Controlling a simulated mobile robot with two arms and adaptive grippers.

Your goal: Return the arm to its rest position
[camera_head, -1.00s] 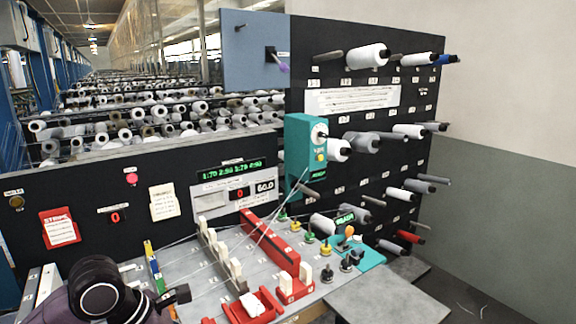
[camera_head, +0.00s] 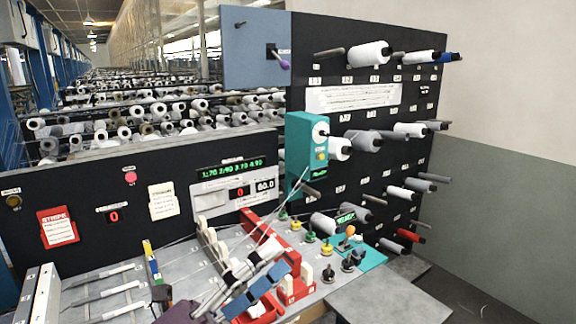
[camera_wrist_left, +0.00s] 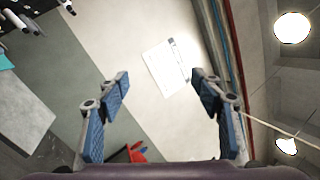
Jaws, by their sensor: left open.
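My left gripper (camera_head: 266,266) shows at the lower middle of the head view, over the front of the work table (camera_head: 375,298). Its blue-padded fingers point up and to the right, in front of a red tray (camera_head: 262,308) and near the row of white pegs (camera_head: 215,248). In the left wrist view the gripper (camera_wrist_left: 161,78) has its two fingers wide apart with nothing between them. Beyond them are a wall with a white sheet (camera_wrist_left: 166,66) and bright lamps (camera_wrist_left: 292,27). My right gripper is not in view.
A black board (camera_head: 375,110) with several yarn spools stands at the back right. A teal unit (camera_head: 305,150) is fixed at its left edge. Red blocks (camera_head: 296,288) and small coloured knobs (camera_head: 327,247) stand on the table. Thin threads cross above it. The table's front right is clear.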

